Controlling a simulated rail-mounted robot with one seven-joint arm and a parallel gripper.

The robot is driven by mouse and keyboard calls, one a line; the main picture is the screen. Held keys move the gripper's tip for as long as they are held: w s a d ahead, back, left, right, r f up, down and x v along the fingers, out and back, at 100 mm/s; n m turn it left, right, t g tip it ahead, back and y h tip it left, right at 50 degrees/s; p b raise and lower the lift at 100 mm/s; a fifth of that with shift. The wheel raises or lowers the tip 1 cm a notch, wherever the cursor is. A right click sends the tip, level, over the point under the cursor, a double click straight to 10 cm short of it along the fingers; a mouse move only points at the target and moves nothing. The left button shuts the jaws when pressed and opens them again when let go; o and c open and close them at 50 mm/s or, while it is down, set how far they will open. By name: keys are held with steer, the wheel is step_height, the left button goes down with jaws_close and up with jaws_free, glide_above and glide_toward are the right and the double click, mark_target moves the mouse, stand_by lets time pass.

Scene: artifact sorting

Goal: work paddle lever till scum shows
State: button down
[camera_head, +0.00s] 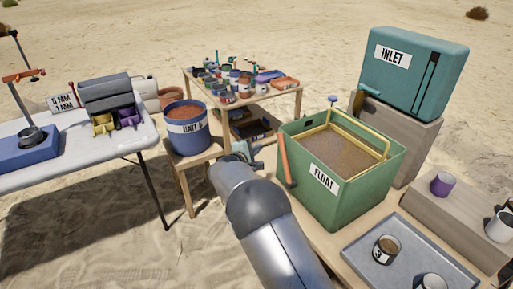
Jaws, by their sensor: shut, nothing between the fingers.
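The green tank labelled FLOAT (345,196) stands on the wooden table in the middle right, filled with a brown, grainy-looking surface (340,152). A yellow frame (383,140) runs around its top. An orange lever (286,163) sticks up along the tank's left outer side, slightly tilted; I take it for the paddle lever. My gripper (256,162) is just left of the lever, mostly hidden behind my own arm. It looks apart from the lever, though contact is hard to judge. It is shut and empty. I cannot make out a separate scum layer.
A teal INLET tank (414,78) stands behind right on a block. A grey tray (357,232) with cups lies in front right. A blue bucket (186,128) stands on a stool at left. A cluttered table (290,97) is behind. Open sand lies at lower left.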

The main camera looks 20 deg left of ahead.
mark_target(285, 160)
steer(key=w+d+p, duration=0.2)
steer(key=w+d, duration=0.2)
steer(key=w, duration=0.1)
steer(key=shift+w+d+p, duration=0.15)
steer(key=shift+p, duration=0.15)
steer(key=shift+b, duration=0.55)
